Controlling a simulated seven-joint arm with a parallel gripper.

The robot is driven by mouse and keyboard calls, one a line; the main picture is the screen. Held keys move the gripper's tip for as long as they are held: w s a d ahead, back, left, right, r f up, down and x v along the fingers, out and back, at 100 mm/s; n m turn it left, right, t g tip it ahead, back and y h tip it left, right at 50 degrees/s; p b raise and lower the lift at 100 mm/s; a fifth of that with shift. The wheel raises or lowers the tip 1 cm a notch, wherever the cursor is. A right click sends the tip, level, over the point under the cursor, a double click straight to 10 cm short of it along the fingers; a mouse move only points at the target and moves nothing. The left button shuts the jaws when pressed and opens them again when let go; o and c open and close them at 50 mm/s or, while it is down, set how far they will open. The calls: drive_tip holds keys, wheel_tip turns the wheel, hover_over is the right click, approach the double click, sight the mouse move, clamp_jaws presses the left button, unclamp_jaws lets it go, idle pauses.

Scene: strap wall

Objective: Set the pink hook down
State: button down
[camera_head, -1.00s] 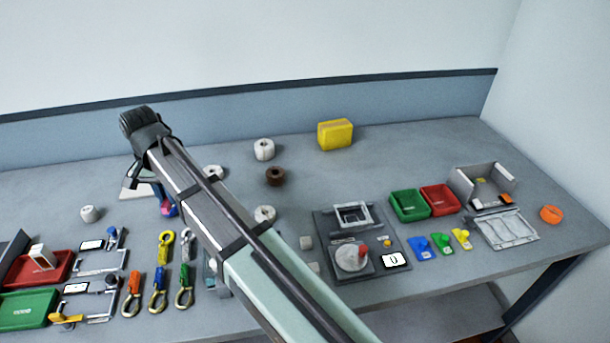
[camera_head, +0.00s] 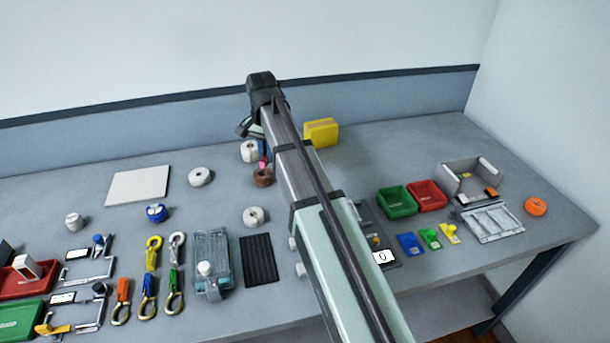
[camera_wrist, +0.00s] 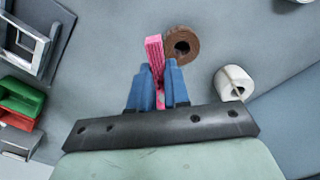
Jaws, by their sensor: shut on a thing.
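The pink hook (camera_wrist: 154,50) is between the blue fingers of my gripper (camera_wrist: 159,70) in the wrist view, with its pink body sticking out past the tips. My gripper is shut on it. In the head view a bit of the pink hook (camera_head: 263,162) shows below the blue fingers (camera_head: 264,149), left of my arm. It appears beside the brown roll (camera_head: 263,179). I cannot tell whether the hook touches the table. Most of the hook's shape is hidden by the fingers and arm.
White rolls (camera_head: 249,152) (camera_head: 254,217) stand near the brown roll. A yellow block (camera_head: 322,132) is right of my gripper. Green (camera_head: 396,200) and red (camera_head: 428,195) bins sit further right. A white plate (camera_head: 138,186) lies at the left. Bare table shows behind the bins.

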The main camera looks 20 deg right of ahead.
drive_tip(key=w+d+m, duration=0.1)
drive_tip(key=w+d, duration=0.1)
drive_tip(key=d, duration=0.9)
drive_tip(key=shift+s+a+f, duration=0.1)
drive_tip(key=shift+a+f, duration=0.05)
drive_tip(key=shift+f, duration=4.75)
drive_tip(key=shift+f, duration=0.1)
drive_tip(key=c, duration=1.5)
unclamp_jaws()
drive_tip(key=o, duration=0.4)
wheel_tip(320, 180, up, 12)
